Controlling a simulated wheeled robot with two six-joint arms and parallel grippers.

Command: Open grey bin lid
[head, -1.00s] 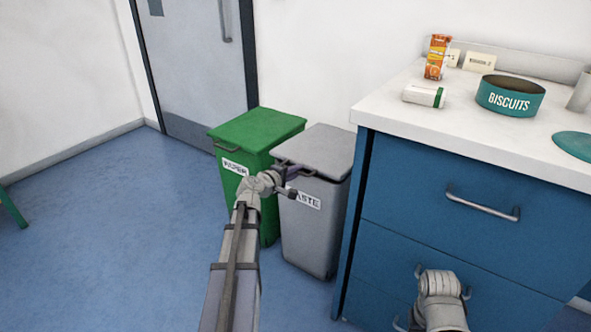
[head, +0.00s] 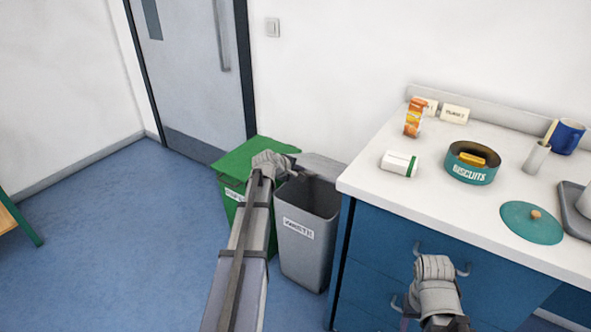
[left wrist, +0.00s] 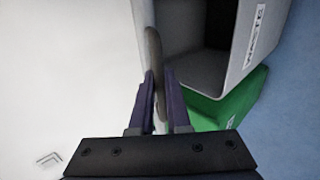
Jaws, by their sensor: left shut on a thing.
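The grey bin (head: 305,255), labelled WASTE, stands between the green bin and the blue cabinet. Its grey lid (head: 325,166) is tilted up at the back, and the dark inside of the bin shows. My left gripper (head: 292,167) is at the lid's left front side. In the left wrist view its fingers (left wrist: 160,85) are shut on the dark lid handle (left wrist: 153,55), with the raised lid (left wrist: 142,20) seen nearly edge-on beside the open bin (left wrist: 225,65). My right arm is low before the cabinet; its jaws are not clear.
The green bin (head: 240,165) stands left of the grey bin with its lid down. The blue cabinet (head: 375,235) is close on the right, its white top holding a biscuit tin (head: 470,172), a carton (head: 414,120) and a teal lid (head: 530,222).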

